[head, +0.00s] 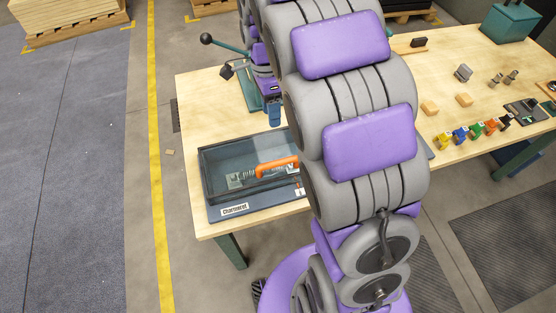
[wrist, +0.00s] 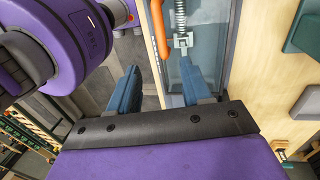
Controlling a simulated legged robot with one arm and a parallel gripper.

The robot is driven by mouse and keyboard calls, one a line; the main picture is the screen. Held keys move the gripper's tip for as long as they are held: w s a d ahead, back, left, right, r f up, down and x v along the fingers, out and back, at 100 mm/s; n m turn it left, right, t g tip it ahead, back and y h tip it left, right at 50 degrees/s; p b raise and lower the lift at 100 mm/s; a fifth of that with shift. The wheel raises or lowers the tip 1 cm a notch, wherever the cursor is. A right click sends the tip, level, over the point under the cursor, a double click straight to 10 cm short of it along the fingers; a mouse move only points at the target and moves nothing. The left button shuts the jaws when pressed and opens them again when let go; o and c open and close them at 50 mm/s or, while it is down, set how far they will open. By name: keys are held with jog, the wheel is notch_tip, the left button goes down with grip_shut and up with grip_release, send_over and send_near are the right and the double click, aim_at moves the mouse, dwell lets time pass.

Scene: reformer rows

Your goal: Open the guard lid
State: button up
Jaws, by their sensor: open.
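The guard lid (head: 226,163) is a clear, dark-framed cover lying closed over a blue-grey box (head: 270,205) at the table's front left corner. An orange handle (head: 277,166) shows at it, next to a coiled spring; my arm hides the box's right end. In the wrist view the orange handle (wrist: 158,32) and the spring (wrist: 181,18) lie ahead, near the fingers. My gripper (head: 272,112) is above the table just behind the box. In the wrist view my gripper (wrist: 160,88) is open, its blue fingers apart with nothing held between them.
The wooden table (head: 215,105) runs off to the right. A lever with a black ball knob (head: 206,39) stands behind my gripper. Coloured pieces (head: 475,130), wooden blocks (head: 430,107) and a teal box (head: 510,22) occupy the right side.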

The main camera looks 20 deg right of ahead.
aim_at(276, 161)
jog(key=s+f, duration=0.1)
jog(key=f, duration=0.4)
jog(key=s+f+b, duration=0.1)
jog(key=f, duration=0.5)
jog(key=s+f+b, duration=0.1)
jog(key=f, duration=0.5)
jog(key=shift+s, duration=0.15)
jog(key=shift+c, duration=0.2)
grip_shut()
